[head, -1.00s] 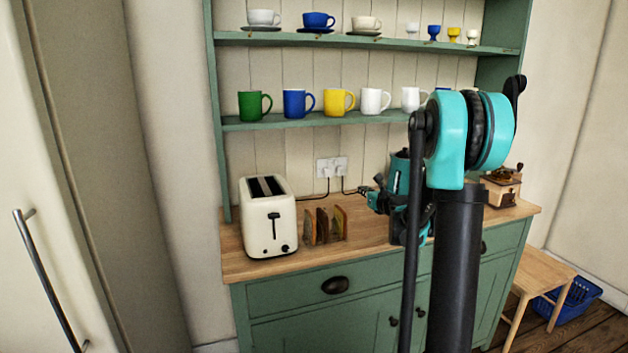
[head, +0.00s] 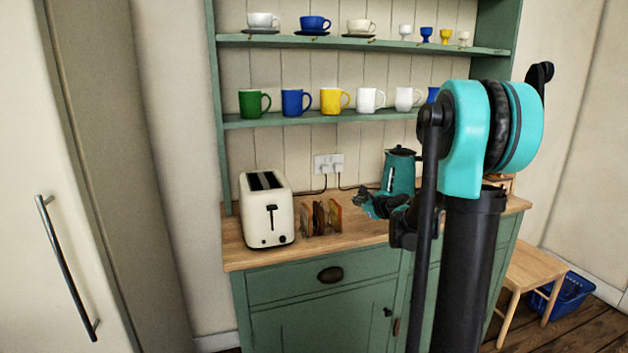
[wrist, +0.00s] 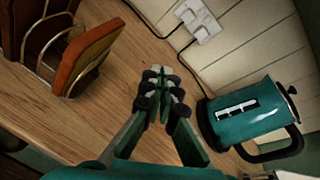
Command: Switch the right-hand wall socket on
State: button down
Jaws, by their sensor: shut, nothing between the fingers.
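The white double wall socket (head: 328,164) is on the panelled back wall of the dresser, just above the worktop, with two plugs and dark cords. It also shows in the wrist view (wrist: 197,19) at the top, tilted. The state of its switches is too small to tell. My gripper (head: 364,198) is over the worktop, in front of and below the socket, apart from it. In the wrist view my gripper (wrist: 160,75) is shut and empty, its fingertips together, with the socket beyond it to the upper right.
A teal kettle (head: 400,172) stands close right of my gripper and shows in the wrist view (wrist: 245,115). A toast rack (head: 321,218) and cream toaster (head: 266,212) stand to the left. A shelf of mugs (head: 290,120) hangs above. Bare worktop lies before the socket.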

jog(key=s+n, duration=0.2)
jog(key=s+a+f+n+g, duration=0.1)
jog(key=s+n, duration=0.1)
jog(key=s+a+f+n+g, duration=0.1)
jog(key=s+n, duration=0.2)
jog(key=shift+f, duration=0.25)
jog(key=s+d+f+n+g+h, duration=0.2)
jog(key=s+f+n, duration=0.3)
jog(key=s, duration=0.6)
jog(key=s+d+f+n+g+h, duration=0.1)
jog(key=s+f+n+g, duration=0.2)
jog(key=s, duration=0.8)
jog(key=s+d+f+n+g+h, duration=0.2)
jog(key=s+f+n, duration=0.6)
jog(key=s+n, duration=0.2)
jog(key=shift+s+d+g+h, duration=0.3)
jog(key=shift+s+d+g, duration=0.05)
jog(key=shift+s+g, duration=0.05)
